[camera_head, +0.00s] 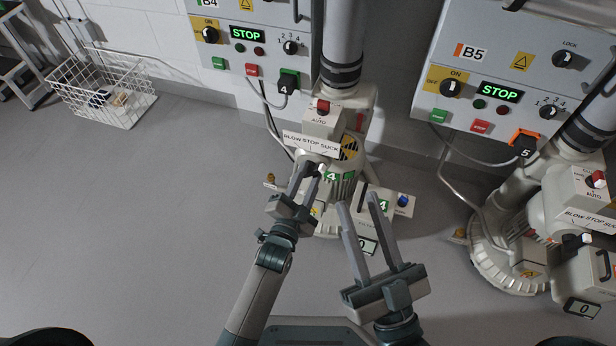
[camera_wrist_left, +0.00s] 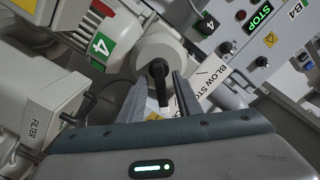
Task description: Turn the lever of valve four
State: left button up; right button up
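Valve four is the pale blower unit (camera_head: 338,190) marked with a green 4, under panel B4. My right gripper (camera_head: 360,200) is open and empty in front of the unit.
A filter box (camera_head: 378,208) with a blue knob stands beside the unit, close beyond the right gripper. Control panel B4 (camera_head: 250,48) reads STOP. A second blower (camera_head: 510,255) under panel B5 (camera_head: 480,65) is at right. A wire basket (camera_head: 100,95) is far left; the left floor is clear.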

pick_arm(q)
jog(key=c, duration=0.7)
